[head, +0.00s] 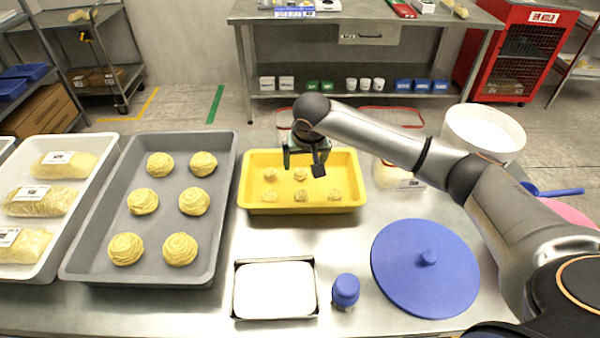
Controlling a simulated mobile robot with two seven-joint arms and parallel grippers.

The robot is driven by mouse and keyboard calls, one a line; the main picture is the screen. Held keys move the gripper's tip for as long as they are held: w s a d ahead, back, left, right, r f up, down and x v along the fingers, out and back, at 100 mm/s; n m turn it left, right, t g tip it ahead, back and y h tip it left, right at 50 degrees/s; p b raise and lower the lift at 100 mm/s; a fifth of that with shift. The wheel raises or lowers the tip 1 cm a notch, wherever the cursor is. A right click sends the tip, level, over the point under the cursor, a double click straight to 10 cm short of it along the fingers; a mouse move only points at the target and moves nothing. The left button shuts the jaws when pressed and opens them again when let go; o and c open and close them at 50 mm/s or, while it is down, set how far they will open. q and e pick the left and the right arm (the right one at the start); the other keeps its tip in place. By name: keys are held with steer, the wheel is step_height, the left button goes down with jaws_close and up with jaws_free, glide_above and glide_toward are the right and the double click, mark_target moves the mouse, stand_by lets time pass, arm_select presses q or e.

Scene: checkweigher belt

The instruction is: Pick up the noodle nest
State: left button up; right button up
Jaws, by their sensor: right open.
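Several round yellow noodle nests sit in the grey tray (226,210) left of centre, arranged in two columns; one noodle nest (180,249) is at its front right. Several smaller, paler tan pieces lie in the yellow tray (257,163); one small piece (302,195) is in its front row. I cannot tell whether these are small nests. My right gripper (304,165) is open, pointing down over the back middle of the yellow tray, and appears empty. It partly covers the tray's back wall. My left gripper is out of view.
A white tray of bagged, labelled packs (105,150) stands at the left. In front are a white-filled metal pan (273,290), a blue-capped container (345,290) and a large blue lid (425,285). A white tub (483,130) stands behind my right arm. Bare steel table separates these.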

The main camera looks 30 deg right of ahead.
mark_target(301, 171)
steer(key=x, duration=0.7)
steer(key=shift+w, duration=0.35)
steer(key=c, duration=1.4)
steer(key=shift+r, duration=0.1)
steer(key=shift+a+r, duration=0.1)
steer(key=shift+r, duration=0.4)
steer(key=s+a+r, duration=0.1)
steer(key=s+r, duration=0.3)
steer(key=s+a+r, duration=0.1)
steer(key=s+r, duration=0.2)
steer(key=s, duration=0.2)
steer(key=s+a+r, duration=0.2)
steer(key=s+r, duration=0.2)
steer(key=shift+s+a+r, duration=0.1)
steer(key=shift+s+r, duration=0.1)
steer(key=shift+r, duration=0.2)
